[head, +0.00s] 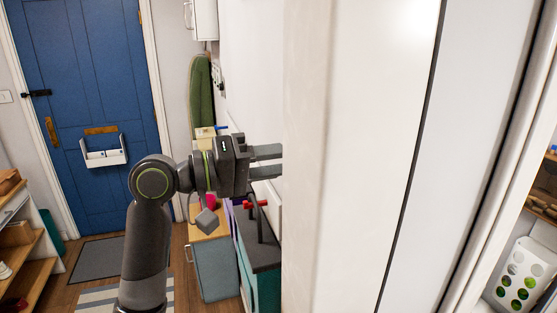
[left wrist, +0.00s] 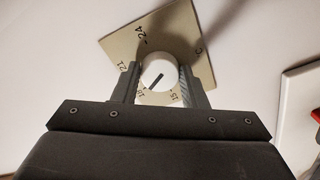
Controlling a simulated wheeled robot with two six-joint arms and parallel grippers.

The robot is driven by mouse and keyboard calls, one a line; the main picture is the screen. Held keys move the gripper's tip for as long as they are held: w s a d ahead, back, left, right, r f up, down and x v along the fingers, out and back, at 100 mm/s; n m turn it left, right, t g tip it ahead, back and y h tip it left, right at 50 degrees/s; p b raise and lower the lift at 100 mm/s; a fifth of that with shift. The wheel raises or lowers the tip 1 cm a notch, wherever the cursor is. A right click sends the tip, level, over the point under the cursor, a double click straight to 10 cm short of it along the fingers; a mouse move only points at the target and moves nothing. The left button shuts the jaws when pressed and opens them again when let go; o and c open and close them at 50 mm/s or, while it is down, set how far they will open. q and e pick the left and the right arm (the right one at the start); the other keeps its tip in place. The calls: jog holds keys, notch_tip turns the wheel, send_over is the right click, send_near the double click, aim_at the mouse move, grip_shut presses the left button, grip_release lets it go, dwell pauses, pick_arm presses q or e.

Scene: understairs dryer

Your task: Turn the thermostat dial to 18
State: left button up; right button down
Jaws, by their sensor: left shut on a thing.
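The thermostat dial (left wrist: 158,76) is a white round knob on a beige square plate (left wrist: 185,37) in the left wrist view. Its dark pointer line slants down and left, toward the mark that reads like 18, close beside the left finger. Marks 24, 21 and 15 also show on the plate. My left gripper (left wrist: 160,84) is shut on the dial, one finger on each side. In the head view the left gripper (head: 278,162) reaches right, its fingertips at the edge of a white wall corner that hides the dial. My right gripper is not in view.
The white wall corner (head: 345,160) fills the middle of the head view. A cabinet with a dark top (head: 262,250) stands below my left gripper. A white object with a red part (left wrist: 302,100) is right of the plate. A blue door (head: 85,70) is at the back left.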

pick_arm(q)
jog(key=o, duration=1)
jog(key=shift+c, duration=0.2)
jog(key=b+v, duration=0.6)
jog(key=v, duration=1.1)
jog(key=shift+a+b, duration=0.25)
jog(key=shift+b, duration=0.15)
